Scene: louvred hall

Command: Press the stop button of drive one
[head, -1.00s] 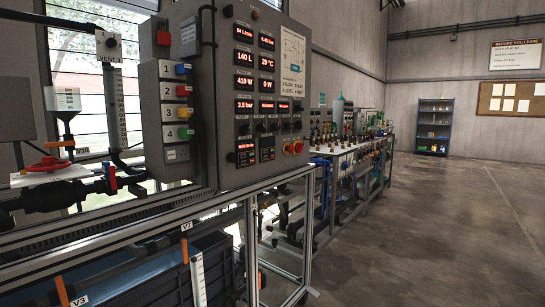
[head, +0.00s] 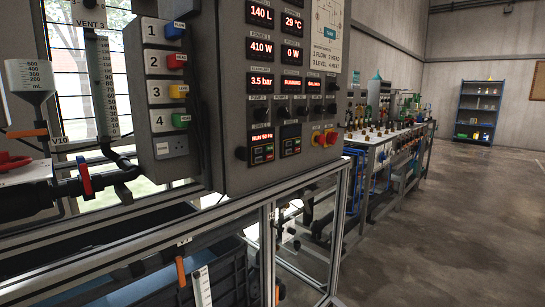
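The grey control panel (head: 231,100) stands left of centre in the head view. Low on it are two small drive units side by side, the left one (head: 262,146) with a lit red display that seems to read RUN, the right one (head: 290,141) similar. Tiny keys sit under each display, too small to read. Which unit is labelled drive one cannot be read. To their right are a red button (head: 331,137) and a red-and-yellow button (head: 318,139). Neither of my grippers is in view.
A side box (head: 153,65) numbered 1 to 4 carries coloured plugs. A metal frame rail (head: 120,240) runs below the panel, with a blue tank (head: 150,285) under it. A bench with fittings (head: 385,135) stands behind. The floor (head: 460,230) at right is clear.

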